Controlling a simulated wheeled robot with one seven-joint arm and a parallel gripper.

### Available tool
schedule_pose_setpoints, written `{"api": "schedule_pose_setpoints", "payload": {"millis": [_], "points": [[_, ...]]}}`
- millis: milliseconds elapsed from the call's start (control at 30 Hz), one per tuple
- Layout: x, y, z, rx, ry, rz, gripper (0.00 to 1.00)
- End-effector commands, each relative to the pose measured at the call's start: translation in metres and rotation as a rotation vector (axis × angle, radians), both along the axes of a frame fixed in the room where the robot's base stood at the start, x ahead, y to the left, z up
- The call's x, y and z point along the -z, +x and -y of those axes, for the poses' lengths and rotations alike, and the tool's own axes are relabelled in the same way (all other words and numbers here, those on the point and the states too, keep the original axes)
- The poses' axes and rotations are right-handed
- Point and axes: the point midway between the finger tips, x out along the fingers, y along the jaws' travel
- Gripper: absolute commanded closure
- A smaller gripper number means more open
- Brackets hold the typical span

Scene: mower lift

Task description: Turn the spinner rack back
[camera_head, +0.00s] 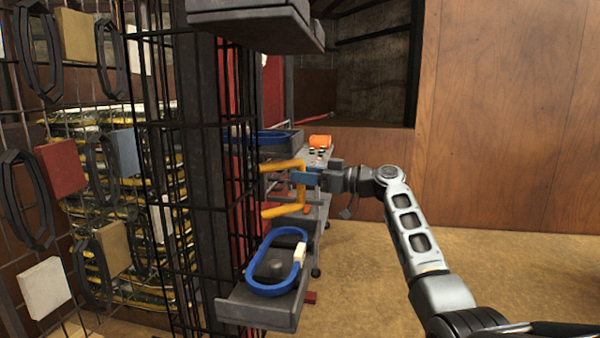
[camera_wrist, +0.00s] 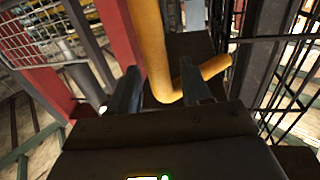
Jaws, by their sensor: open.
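The spinner rack has a dark upright post (camera_head: 205,180), black wire grid sides and tray shelves. An orange bar handle (camera_head: 300,182) sticks out from its right side, and it also shows in the wrist view (camera_wrist: 149,45). My gripper (camera_head: 302,178) is at the upright part of this handle. In the wrist view, the fingers of my gripper (camera_wrist: 158,88) are apart, with the handle between them. I cannot tell whether either finger touches it. The handle's far end bends to the right in the wrist view.
A low rack tray (camera_head: 262,312) holds a blue oval ring (camera_head: 249,283). Another tray (camera_head: 255,30) juts out above. A grey cart (camera_head: 318,200) with an orange item (camera_head: 320,141) stands behind. A wire panel with hung items (camera_head: 60,170) is at left. The floor at right is clear.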

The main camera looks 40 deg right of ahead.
Motion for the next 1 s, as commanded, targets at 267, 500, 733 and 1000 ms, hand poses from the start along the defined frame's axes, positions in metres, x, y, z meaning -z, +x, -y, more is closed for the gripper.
{"api": "schedule_pose_setpoints", "payload": {"millis": [267, 500, 733, 1000], "points": [[0.0004, 0.0127, -0.0067, 0.0, -0.001, 0.0, 0.52], [0.0006, 0.0125, -0.0067, 0.0, -0.001, 0.0, 0.57], [0.0006, 0.0125, -0.0066, 0.0, -0.001, 0.0, 0.8], [0.0007, 0.0124, -0.0065, 0.0, -0.001, 0.0, 1.0]]}}
